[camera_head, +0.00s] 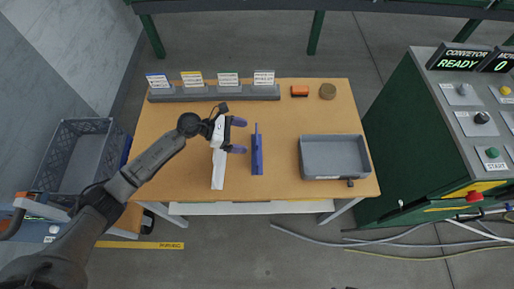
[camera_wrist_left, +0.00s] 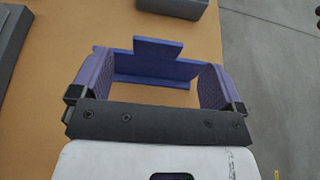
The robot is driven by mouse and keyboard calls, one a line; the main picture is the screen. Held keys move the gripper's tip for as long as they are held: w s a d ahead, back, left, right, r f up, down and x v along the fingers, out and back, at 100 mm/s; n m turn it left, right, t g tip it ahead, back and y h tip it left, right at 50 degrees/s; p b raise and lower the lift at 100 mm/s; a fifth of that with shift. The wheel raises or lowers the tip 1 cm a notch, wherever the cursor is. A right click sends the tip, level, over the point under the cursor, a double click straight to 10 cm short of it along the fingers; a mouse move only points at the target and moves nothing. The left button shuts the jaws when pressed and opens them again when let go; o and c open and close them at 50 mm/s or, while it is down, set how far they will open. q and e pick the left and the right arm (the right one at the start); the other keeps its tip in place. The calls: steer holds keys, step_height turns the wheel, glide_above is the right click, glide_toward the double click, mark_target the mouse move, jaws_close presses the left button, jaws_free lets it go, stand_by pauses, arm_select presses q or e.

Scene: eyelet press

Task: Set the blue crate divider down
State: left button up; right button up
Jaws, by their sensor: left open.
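The blue crate divider (camera_head: 257,154) rests on the wooden table, its long side running from back to front. In the left wrist view the divider (camera_wrist_left: 150,68) shows a flat strip with a raised tab. My left gripper (camera_head: 241,135) is open, its purple fingers spread and pointing at the divider from the left. In the left wrist view the gripper (camera_wrist_left: 154,82) has nothing clamped between its fingers, and the divider lies just beyond them. The fingers partly cover its ends, so I cannot tell whether they touch. My right gripper is not in view.
A grey tray (camera_head: 335,176) stands right of the divider. A rack of labelled cards (camera_head: 213,93), an orange block (camera_head: 299,91) and a brown round item (camera_head: 328,91) line the table's back. A grey crate (camera_head: 80,155) stands left; a green machine (camera_head: 424,150) stands right.

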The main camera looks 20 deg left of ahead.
mark_target(257, 138)
arm_select(q)
steer(key=shift+x, duration=2.95)
steer(key=shift+a, duration=0.1)
steer(key=c, duration=1.3)
steer(key=shift+c, duration=0.2)
